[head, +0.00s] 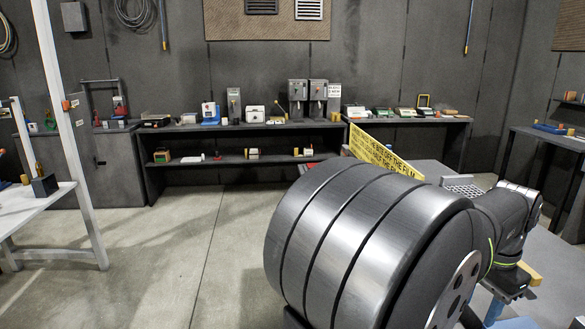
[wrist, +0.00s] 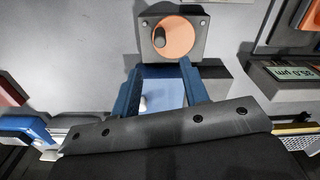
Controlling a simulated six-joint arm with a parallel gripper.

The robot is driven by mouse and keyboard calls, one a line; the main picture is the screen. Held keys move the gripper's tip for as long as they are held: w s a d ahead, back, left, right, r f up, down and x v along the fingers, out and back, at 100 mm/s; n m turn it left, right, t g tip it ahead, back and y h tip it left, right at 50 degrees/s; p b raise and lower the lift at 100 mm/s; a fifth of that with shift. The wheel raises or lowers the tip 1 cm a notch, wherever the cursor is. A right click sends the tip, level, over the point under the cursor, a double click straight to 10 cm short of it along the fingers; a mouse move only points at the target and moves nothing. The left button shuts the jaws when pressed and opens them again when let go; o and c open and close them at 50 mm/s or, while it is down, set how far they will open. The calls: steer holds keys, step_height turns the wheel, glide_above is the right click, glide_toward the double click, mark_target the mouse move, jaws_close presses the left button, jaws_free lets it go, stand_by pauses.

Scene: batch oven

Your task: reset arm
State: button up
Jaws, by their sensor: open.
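In the wrist view my gripper (wrist: 158,70) shows two blue fingers standing apart, with nothing visibly held between them. A grey box with an orange disc and a dark knob (wrist: 172,38) is just beyond the fingertips. A pale blue surface (wrist: 163,88) with a small white rounded thing shows behind the gap between the fingers. I cannot tell whether the fingers touch anything. In the head view my large dark arm fills the lower right, bending down at the far right. My fingers cannot be made out there.
A device with a lit display (wrist: 295,72) is at the right of the wrist view. In the head view a yellow lettered sign (head: 382,155) is behind my arm. A dark shelf bench (head: 235,157) lines the back wall; a white-framed table (head: 32,208) stands left. Middle floor is clear.

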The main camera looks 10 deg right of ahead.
step_height(320, 180, down, 13)
steer(key=shift+f, duration=0.1)
stand_by(0.3)
step_height(320, 180, up, 17)
step_height(320, 180, down, 17)
steer(key=shift+f, duration=0.15)
steer(key=shift+d+n, duration=0.1)
steer(key=shift+n, duration=0.3)
steer(key=shift+s+d+r+n, duration=0.15)
steer(key=shift+d+n, duration=0.2)
steer(key=shift+n, duration=0.8)
steer(key=shift+s+d+r+n, duration=0.1)
steer(key=shift+d+n, duration=0.2)
steer(key=shift+n, duration=0.85)
